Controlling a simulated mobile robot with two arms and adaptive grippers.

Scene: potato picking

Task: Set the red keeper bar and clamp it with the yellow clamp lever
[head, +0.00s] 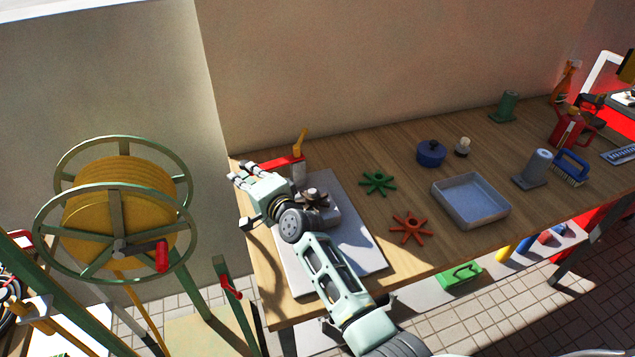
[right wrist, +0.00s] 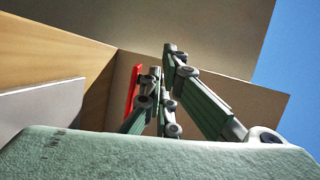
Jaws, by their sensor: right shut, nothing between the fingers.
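The red keeper bar (head: 284,162) lies near the back left corner of the wooden table, by the far end of a grey plate. The yellow clamp lever (head: 300,141) stands upright at the bar's right end. My right gripper (head: 238,174) is shut and empty, in front of and left of the bar in the head view, its fingers pointing to the back left. Its body hides part of the bar's surroundings. The red bar also shows in the right wrist view (right wrist: 133,88), beyond and left of the fingers. Contact cannot be told. My left gripper is not in view.
The grey plate (head: 352,252) carries a metal part (head: 318,197), partly behind my arm. Green (head: 378,182) and orange (head: 411,228) star-shaped pieces, a blue pot (head: 431,153) and a grey tray (head: 442,199) lie to the right. A yellow drum reel (head: 120,205) stands left of the table.

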